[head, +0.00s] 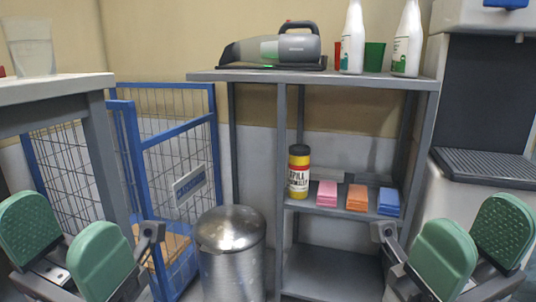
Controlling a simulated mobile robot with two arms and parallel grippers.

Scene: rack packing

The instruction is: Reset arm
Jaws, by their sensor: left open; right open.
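My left gripper (66,248) is at the lower left of the head view, its two green finger pads apart with nothing between them. My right gripper (474,250) is at the lower right, its green pads also apart and empty. Both are in front of a grey rack (262,78), and neither touches anything that I can see. On the rack's middle shelf stand a yellow and black spill bottle (299,172) and pink (327,194), orange (357,197) and blue (388,201) stacks.
A handheld vacuum (285,48), white bottles (354,38) and red and green cups (375,56) stand on the rack top. A metal bin (231,250) stands in front. A blue wire cage (180,140), a table (50,88) and a dispenser (485,110) flank it. The bottom shelf (332,272) looks empty.

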